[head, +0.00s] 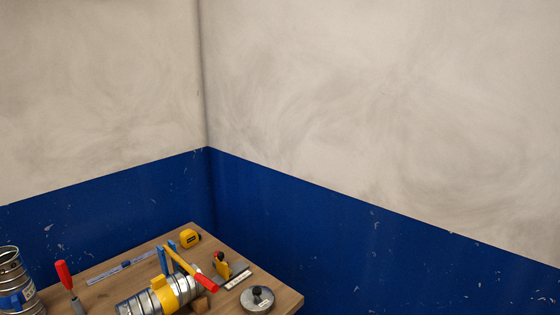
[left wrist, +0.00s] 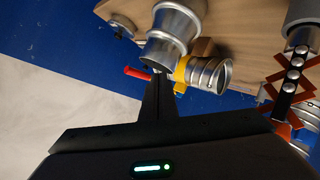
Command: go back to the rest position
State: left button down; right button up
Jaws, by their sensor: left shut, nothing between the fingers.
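My left gripper (left wrist: 158,78) shows in the left wrist view as dark fingers shut together with nothing between them. Its tips overlap the lower edge of a flared metal duct piece (left wrist: 176,25); I cannot tell whether they touch. In the head view, a ribbed spiral duct (head: 134,305) with a yellow collar (head: 163,293) lies at the front of the wooden table. The yellow collar (left wrist: 181,72) also shows in the left wrist view, with a red handle (left wrist: 136,72) beside it. Neither gripper shows in the head view. My right gripper is in neither view.
The table (head: 277,283) holds a tape measure (head: 190,238), a ruler (head: 122,268), a red-handled tool (head: 64,274), a knobbed metal disc (head: 257,298) and a metal cylinder (head: 12,270) at the left. Blue-and-white walls (head: 330,220) meet behind it. An orange-red linkage (left wrist: 290,86) shows at right.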

pick_arm(q)
jog(key=s+d+f+m+g, duration=0.25)
jog(key=s+f, duration=0.35)
jog(key=s, duration=0.3)
jog(key=s+d+f+m+g+y, duration=0.1)
jog(key=s+f+m+g, duration=0.25)
jog(key=s+f, duration=0.45)
jog(key=s+d+f+m+g, duration=0.25)
jog(key=s+f, duration=0.25)
jog(key=s, duration=0.5)
notch_tip(320, 180, down, 36)
jog(key=s+r+g+b, duration=0.1)
jog(key=s+g+b, duration=0.1)
jog(key=b, duration=0.5)
jog(key=s+a+f+b, duration=0.1)
jog(key=s+f+b, duration=0.2)
jog(key=s+f, duration=0.5)
jog(key=s+a+f+g+b, duration=0.1)
jog(key=s+a+f+b, duration=0.1)
jog(key=s+f, duration=0.7)
notch_tip(320, 180, down, 6)
jog(key=shift+s+a+r+y+b, duration=0.1)
jog(key=shift+s+a+y+b, duration=0.1)
jog(key=shift+a+y+b, duration=0.15)
